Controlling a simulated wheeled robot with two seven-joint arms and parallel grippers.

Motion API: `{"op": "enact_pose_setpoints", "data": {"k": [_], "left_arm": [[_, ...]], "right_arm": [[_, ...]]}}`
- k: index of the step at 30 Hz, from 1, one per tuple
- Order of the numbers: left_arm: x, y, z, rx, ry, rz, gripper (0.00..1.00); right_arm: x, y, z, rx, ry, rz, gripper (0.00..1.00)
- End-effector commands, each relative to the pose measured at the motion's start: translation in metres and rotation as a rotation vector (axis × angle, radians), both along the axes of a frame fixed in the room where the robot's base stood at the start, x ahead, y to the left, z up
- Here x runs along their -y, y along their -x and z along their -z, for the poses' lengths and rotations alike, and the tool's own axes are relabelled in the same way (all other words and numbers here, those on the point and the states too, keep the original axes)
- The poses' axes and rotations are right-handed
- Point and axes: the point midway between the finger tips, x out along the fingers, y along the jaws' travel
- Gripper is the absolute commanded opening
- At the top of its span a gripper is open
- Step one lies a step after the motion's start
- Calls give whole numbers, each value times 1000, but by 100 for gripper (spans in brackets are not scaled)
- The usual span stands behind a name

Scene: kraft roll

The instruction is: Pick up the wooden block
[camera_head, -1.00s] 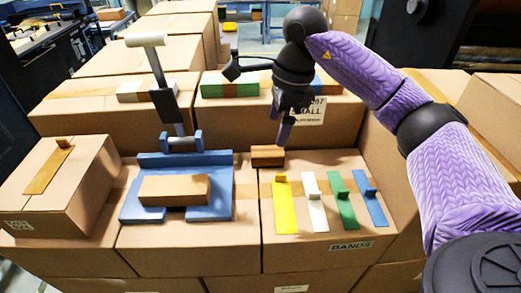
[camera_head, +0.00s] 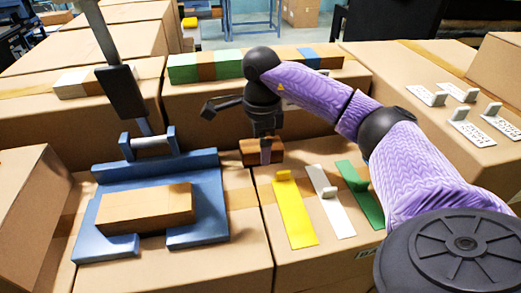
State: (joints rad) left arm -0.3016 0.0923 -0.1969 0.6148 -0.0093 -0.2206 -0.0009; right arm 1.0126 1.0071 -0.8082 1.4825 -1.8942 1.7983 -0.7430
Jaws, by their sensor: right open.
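A small brown wooden block (camera_head: 249,150) sits on the cardboard box at the centre, behind the yellow strip. My right gripper (camera_head: 266,157) is open and points down at this block, with a finger in front of its near face; I cannot tell whether it touches. A larger, lighter wooden block (camera_head: 147,207) lies in the blue fixture (camera_head: 206,200) at the left, away from my gripper. My left gripper is not in view.
A lever (camera_head: 121,90) stands up from the back of the fixture. Yellow (camera_head: 294,214), white (camera_head: 331,205) and green (camera_head: 362,197) strips with raised tabs lie right of the small block. A row of coloured blocks (camera_head: 212,67) lies behind my gripper. White tags (camera_head: 458,93) lie at right.

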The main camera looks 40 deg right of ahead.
Motion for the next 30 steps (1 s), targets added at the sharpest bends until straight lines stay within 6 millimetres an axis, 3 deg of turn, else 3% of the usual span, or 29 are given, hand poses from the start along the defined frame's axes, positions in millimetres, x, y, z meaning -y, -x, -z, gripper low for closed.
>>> {"op": "enact_pose_setpoints", "data": {"k": [3,9,22,30], "left_arm": [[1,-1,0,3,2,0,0],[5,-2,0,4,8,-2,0],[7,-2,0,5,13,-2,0],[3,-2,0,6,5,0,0]], "right_arm": [[0,1,13,0,1,0,100],[0,0,14,2,0,0,100],[0,0,14,1,0,0,9],[0,0,8,4,0,0,6]]}}
